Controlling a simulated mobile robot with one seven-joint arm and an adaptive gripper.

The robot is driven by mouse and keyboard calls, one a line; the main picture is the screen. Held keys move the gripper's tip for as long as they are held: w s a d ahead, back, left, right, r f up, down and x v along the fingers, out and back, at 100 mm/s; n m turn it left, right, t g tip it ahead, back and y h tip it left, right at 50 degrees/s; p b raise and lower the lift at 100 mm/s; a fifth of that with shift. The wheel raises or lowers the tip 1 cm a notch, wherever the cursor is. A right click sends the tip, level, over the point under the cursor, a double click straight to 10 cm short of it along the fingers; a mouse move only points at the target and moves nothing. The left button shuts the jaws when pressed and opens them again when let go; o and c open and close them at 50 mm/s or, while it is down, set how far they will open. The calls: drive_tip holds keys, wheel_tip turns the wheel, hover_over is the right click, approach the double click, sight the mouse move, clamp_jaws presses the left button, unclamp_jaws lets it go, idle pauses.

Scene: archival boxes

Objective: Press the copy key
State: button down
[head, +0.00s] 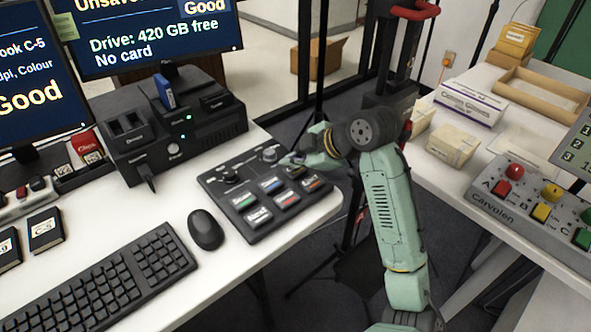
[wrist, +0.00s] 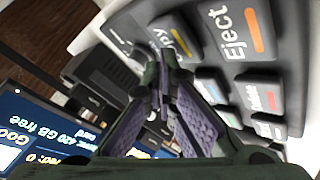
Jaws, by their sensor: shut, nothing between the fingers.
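The black control pad (head: 228,207) lies on the white desk, with several labelled keys and two knobs. In the wrist view the copy key (wrist: 178,40), its label partly cut to "py", is beside the Eject key (wrist: 240,35). My gripper (wrist: 160,62) is shut and empty, its fingertips close to the copy key's near edge. I cannot tell whether they touch it. In the head view my gripper (head: 292,160) is over the pad's far right corner and hides part of that area.
A black drive box (head: 175,145) with a blue card upright in it stands behind the pad. A mouse (head: 206,230) and keyboard (head: 110,285) lie to the left. Monitors stand at the back left. Another table with boxes and a coloured-button panel (head: 530,212) is at right.

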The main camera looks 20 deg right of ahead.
sight(294, 171)
drive_tip(key=shift+f+b, duration=0.5)
idle(0.7)
drive_tip(key=shift+r, duration=0.15)
drive_tip(key=shift+r+p, duration=0.55)
drive_tip(key=shift+r, duration=0.25)
drive_tip(key=shift+r+p, duration=1.65)
drive_tip(key=shift+r, duration=0.85)
drive_tip(key=shift+s+f, duration=0.1)
